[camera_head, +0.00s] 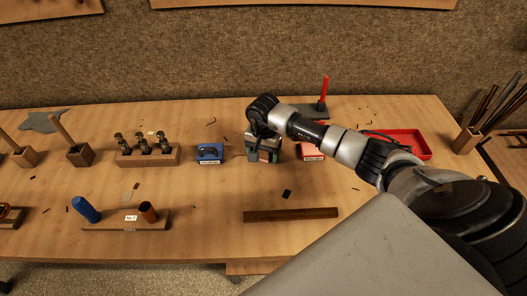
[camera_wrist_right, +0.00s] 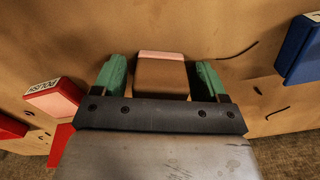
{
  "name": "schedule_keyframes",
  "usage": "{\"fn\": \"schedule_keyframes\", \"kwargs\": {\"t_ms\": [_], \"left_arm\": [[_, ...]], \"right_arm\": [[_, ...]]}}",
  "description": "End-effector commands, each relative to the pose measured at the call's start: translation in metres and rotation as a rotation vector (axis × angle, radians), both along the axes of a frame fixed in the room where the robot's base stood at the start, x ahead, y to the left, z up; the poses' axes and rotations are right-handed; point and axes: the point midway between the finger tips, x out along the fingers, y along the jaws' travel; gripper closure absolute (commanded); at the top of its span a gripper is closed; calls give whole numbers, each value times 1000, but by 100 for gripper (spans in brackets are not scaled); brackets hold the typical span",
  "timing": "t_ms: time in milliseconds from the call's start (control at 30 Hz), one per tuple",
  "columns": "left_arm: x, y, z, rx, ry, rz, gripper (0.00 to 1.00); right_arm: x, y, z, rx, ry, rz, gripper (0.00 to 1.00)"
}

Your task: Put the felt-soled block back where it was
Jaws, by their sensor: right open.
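The felt-soled block (camera_wrist_right: 160,76) is brown with a pink strip along its far edge in the right wrist view. It stands on the wooden table between the green fingertips of my right gripper (camera_wrist_right: 159,80). The gripper is open, with a narrow gap on each side of the block. In the head view my right gripper (camera_head: 264,152) points down at the table between a blue holder and a red holder, and it mostly hides the block. My left gripper is not in view.
The blue holder (camera_head: 209,153) is left of the gripper and the red holder (camera_head: 311,153), labelled "POLISH" in the wrist view, is right. A red tray (camera_head: 408,141) lies further right. A dark wooden strip (camera_head: 290,214) lies in front. A valve rack (camera_head: 148,156) stands left.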

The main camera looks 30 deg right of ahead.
Motion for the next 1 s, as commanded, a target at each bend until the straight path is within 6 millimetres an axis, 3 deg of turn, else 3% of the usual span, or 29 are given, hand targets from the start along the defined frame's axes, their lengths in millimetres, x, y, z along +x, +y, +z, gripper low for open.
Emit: {"fn": "schedule_keyframes", "kwargs": {"t_ms": [167,267,700,1000], "left_arm": [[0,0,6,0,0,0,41],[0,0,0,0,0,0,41],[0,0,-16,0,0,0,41],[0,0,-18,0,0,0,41]], "right_arm": [[0,0,6,1,0,0,27],[1,0,17,1,-6,2,27],[1,0,105,-1,-4,0,27],[0,0,123,0,0,0,27]]}}
